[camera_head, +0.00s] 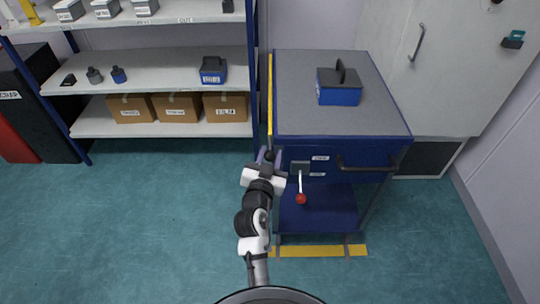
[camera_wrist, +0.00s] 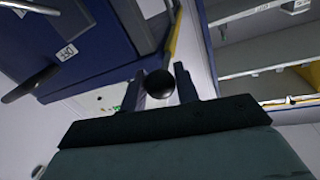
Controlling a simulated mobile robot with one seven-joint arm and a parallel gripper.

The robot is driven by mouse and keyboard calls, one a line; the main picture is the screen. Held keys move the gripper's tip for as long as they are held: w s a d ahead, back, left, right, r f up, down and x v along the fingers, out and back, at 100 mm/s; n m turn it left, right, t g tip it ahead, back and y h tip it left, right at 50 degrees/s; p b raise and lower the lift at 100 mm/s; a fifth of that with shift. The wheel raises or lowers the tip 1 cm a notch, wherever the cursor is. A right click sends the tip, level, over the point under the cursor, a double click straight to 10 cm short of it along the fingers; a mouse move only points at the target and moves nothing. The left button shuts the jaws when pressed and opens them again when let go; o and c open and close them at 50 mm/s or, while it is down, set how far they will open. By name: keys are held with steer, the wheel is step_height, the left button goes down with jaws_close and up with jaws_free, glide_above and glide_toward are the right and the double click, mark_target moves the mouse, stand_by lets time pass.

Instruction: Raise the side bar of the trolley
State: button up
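The blue trolley (camera_head: 395,122) with a grey top stands right of centre. A yellow bar (camera_head: 270,90) runs along its left side; a yellow strip (camera_wrist: 175,38) also shows in the wrist view. My gripper (camera_head: 268,157) is at the trolley's front left corner, near the bar's front end. Its two fingers stand apart, with a round black knob (camera_wrist: 160,84) between them in the wrist view. I cannot tell whether the fingers touch the knob. How the knob joins the bar is not clear.
A lever with a red ball (camera_head: 301,198) hangs at the trolley's front, close right of my arm. A black handle (camera_head: 370,167) juts out there. A blue box (camera_head: 340,95) sits on top. Shelves (camera_head: 160,75) stand left; the floor in front is clear.

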jaws_close()
step_height(320, 180, up, 9)
steer(key=p, duration=0.4)
steer(key=shift+f+p, duration=0.1)
steer(key=shift+p, duration=0.25)
steer(key=shift+o, duration=2)
jaws_free()
steer(key=shift+o, duration=0.4)
steer(key=shift+f, duration=0.1)
steer(key=shift+s+f, duration=0.1)
